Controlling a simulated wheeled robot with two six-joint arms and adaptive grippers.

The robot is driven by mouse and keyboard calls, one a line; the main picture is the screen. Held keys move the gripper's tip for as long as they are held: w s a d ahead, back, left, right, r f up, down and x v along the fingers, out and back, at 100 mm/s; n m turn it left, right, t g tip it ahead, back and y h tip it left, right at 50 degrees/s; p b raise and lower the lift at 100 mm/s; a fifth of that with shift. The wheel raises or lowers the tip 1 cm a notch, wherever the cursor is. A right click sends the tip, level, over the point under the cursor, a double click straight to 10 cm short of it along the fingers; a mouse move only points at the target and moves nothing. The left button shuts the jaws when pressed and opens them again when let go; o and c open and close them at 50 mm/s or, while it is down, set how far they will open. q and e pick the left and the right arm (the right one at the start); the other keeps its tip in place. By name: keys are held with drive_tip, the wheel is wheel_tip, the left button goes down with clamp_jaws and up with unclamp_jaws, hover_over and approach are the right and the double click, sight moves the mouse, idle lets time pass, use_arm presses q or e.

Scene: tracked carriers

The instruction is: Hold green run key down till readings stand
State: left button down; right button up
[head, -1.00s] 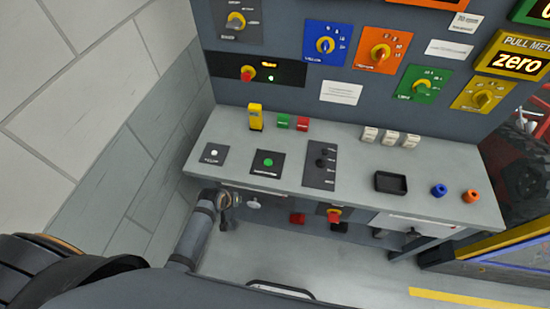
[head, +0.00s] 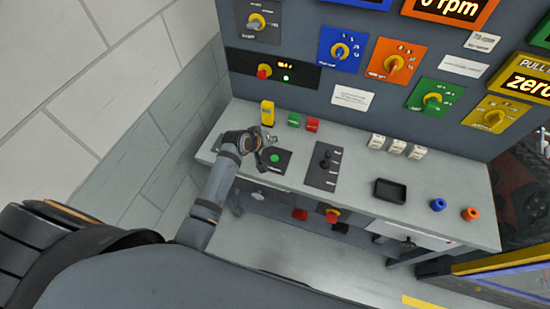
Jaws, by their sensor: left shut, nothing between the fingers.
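The green run key (head: 275,158) is a round green button on a dark square plate on the grey bench top. My left gripper (head: 268,148) is shut and empty, just left of the key and over the edge of its plate. The key's green face still shows; I cannot tell whether the gripper touches anything. An orange-framed display (head: 448,8) reads "0 rpm" at the top, partly cut off. A yellow display (head: 527,84) labelled "PULL" reads "zero" at the right. My right gripper is out of view.
A black tray (head: 390,191) sits further right. Coloured knobs line the back panel.

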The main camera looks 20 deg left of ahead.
use_arm(q)
drive_tip(key=b, duration=0.8)
hover_over(273, 160)
wheel_tip(273, 160, down, 7)
drive_tip(key=shift+w+r, duration=0.1)
wheel_tip(273, 160, down, 2)
drive_tip(key=shift+f+b, duration=0.1)
drive_tip(key=shift+b, duration=0.25)
idle(0.6)
drive_tip(key=shift+f, duration=0.35)
